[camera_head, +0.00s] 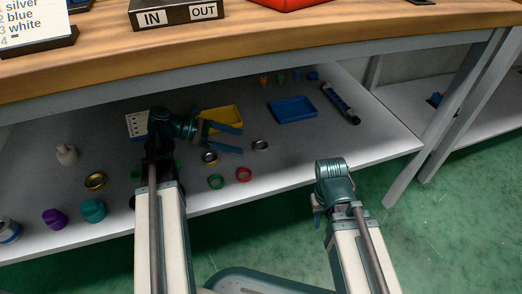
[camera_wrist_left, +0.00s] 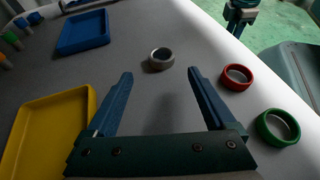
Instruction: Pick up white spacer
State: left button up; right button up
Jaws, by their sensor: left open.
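No ring here is plainly white. A pale silver-grey ring (camera_head: 260,145) lies on the grey lower shelf, and it also shows in the left wrist view (camera_wrist_left: 161,57), just beyond the fingertips. Another ring with a metallic rim (camera_head: 210,158) lies close to my left gripper. My left gripper (camera_head: 241,139) is open and empty over the shelf, pointing right; its two blue fingers show in the left wrist view (camera_wrist_left: 160,74). My right gripper (camera_head: 318,207) is at the shelf's front edge, mostly hidden by its own wrist.
A red ring (camera_head: 244,174) and green ring (camera_head: 216,181) lie near the front edge. A yellow tray (camera_head: 222,116) and blue tray (camera_head: 293,109) stand behind. A gold ring (camera_head: 95,181) and purple and teal pieces lie left. The wooden tabletop (camera_head: 270,38) overhangs the shelf.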

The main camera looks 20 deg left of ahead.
aim_at(266, 146)
pick_arm(q)
jog(key=shift+x, duration=0.85)
jog(key=shift+d, duration=0.1)
jog(key=x, duration=0.1)
jog(key=b+x, duration=0.1)
jog(key=x, duration=0.3)
jog(key=shift+s+d+r+b, duration=0.1)
jog(key=shift+d+r+b, duration=0.05)
jog(key=shift+r+b, duration=0.15)
grip_shut()
jog(key=shift+r, duration=0.1)
